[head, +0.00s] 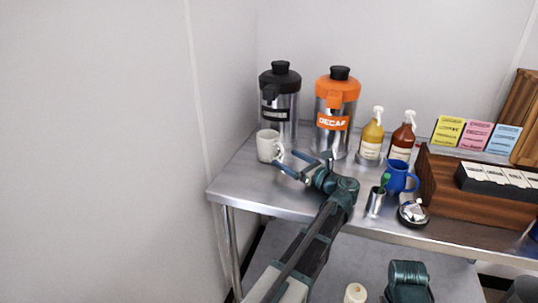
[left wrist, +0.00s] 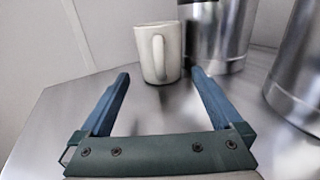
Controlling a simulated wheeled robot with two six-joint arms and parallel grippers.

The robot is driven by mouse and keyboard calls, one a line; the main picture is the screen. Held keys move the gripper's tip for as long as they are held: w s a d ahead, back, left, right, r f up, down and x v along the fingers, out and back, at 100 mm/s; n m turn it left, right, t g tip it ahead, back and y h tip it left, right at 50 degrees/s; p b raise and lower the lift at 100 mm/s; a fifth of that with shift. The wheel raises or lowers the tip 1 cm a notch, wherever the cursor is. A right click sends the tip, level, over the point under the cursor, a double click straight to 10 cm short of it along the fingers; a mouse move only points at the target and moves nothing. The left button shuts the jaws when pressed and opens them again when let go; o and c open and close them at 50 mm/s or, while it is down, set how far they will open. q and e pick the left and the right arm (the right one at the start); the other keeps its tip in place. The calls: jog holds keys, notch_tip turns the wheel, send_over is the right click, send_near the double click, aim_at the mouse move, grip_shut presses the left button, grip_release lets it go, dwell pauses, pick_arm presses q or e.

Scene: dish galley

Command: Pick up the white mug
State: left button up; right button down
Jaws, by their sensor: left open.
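The white mug (head: 267,146) stands upright on the steel table (head: 240,185), near its left end, in front of the black-topped airpot. In the left wrist view the white mug (left wrist: 150,55) is straight ahead, beyond the fingertips, with its handle facing me. My left gripper (head: 282,162) is open and empty, low over the table just to the near right of the mug. In the left wrist view my left gripper (left wrist: 160,78) has its two blue fingers spread, with the mug lying between their lines. My right gripper is not clearly seen.
A black-topped airpot (head: 280,95) stands close behind the mug, and an orange decaf airpot (head: 337,105) is to its right. Syrup bottles (head: 372,135), a blue mug (head: 400,177), a steel cup (head: 375,203) and a wooden organizer (head: 460,199) stand farther right. The table's left front is clear.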

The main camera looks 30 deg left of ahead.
aim_at(276, 157)
pick_arm(q)
jog(key=x, duration=0.6)
jog(key=shift+w+a, duration=0.15)
jog(key=shift+a, duration=0.05)
grip_shut()
dwell(0.4)
dwell(0.9)
